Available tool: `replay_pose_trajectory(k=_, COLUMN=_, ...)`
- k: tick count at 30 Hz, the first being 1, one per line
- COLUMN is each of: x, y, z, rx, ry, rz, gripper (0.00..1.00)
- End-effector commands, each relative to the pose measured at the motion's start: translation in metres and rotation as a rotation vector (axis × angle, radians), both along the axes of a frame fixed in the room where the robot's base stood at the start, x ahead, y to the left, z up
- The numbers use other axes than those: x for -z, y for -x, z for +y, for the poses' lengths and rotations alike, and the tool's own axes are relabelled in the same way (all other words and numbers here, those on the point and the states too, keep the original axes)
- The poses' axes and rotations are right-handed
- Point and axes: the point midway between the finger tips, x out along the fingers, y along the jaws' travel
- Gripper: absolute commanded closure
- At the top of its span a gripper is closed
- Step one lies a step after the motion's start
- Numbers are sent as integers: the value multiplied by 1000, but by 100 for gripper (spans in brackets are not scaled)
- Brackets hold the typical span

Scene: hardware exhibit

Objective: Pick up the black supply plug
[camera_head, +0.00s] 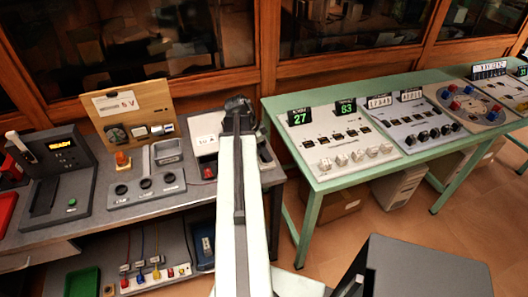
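My arm reaches away from me through the middle of the view. My gripper (237,104) is a dark shape at its far end, over the back right of the left bench (100,225). It is too small and dark to tell whether its fingers are open or hold anything. I cannot pick out the black supply plug with certainty. A wooden panel (128,105) marked "5 V" stands at the back of this bench, with a round dial and small fittings. A pale unit (205,145) with a red part is partly hidden by my arm.
A grey console (145,185) with dark knobs and a unit reading "READY" (60,145) stand on the left bench. Colored plugs on cables (150,272) lie on the shelf below. A green table (330,183) with panels is to the right. A dark grey box-like surface (425,268) is at lower right.

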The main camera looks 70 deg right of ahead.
Motion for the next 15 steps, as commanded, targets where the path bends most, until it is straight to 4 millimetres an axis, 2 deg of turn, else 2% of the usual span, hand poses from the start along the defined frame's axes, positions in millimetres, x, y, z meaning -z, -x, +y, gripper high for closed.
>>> replay_pose_trajectory(k=12, x=-86, y=-1, z=0, rx=-1, ry=0, rz=0, gripper=73)
replay_pose_trajectory(k=15, x=-97, y=-1, z=0, rx=-2, ry=1, rz=-1, gripper=73)
